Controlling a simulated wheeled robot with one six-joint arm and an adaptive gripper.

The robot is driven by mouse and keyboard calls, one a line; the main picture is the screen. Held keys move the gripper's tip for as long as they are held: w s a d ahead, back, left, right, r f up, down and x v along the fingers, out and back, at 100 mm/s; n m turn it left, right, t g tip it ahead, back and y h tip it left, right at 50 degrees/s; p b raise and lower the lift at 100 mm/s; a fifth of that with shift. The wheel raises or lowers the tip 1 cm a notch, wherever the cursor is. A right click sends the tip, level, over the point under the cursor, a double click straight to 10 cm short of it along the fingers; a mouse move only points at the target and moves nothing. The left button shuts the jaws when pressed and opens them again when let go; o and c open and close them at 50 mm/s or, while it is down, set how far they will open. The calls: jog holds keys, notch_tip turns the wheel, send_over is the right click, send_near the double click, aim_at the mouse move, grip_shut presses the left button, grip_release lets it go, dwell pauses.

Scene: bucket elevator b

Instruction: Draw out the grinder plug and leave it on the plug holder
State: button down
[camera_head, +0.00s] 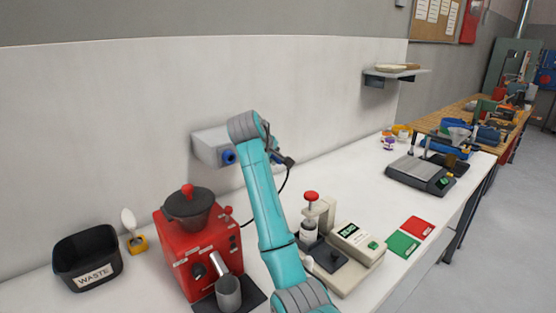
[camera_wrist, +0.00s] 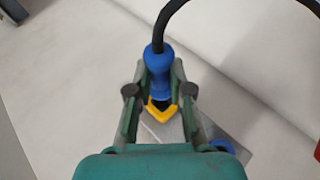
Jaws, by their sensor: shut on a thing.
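My gripper (camera_wrist: 159,98) is shut on the blue grinder plug (camera_wrist: 158,64); its green fingers stand on either side of it. A black cable (camera_wrist: 178,8) leaves the plug's back end. A yellow V-shaped piece (camera_wrist: 161,112) shows at the plug's front, between the fingers. A grey wall box (camera_head: 207,147) with a blue socket (camera_head: 229,157) is left of my arm in the head view. The box (camera_wrist: 166,132) lies beyond the fingers in the wrist view. Whether the plug's tip is in a socket is hidden. I cannot make out the plug holder.
The red grinder (camera_head: 200,245) stands on the white bench below the box. A black waste bin (camera_head: 87,257) and a brush in a yellow stand (camera_head: 138,243) are to its left. A tamping station (camera_head: 312,220) and a scale (camera_head: 357,242) are right of my arm.

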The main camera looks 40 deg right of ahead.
jog(key=shift+w, duration=0.6)
jog(key=shift+w+a, duration=0.15)
jog(key=shift+w, duration=1.55)
dwell(1.0)
jog(key=c, duration=1)
grip_release()
jog(key=v, duration=1.2)
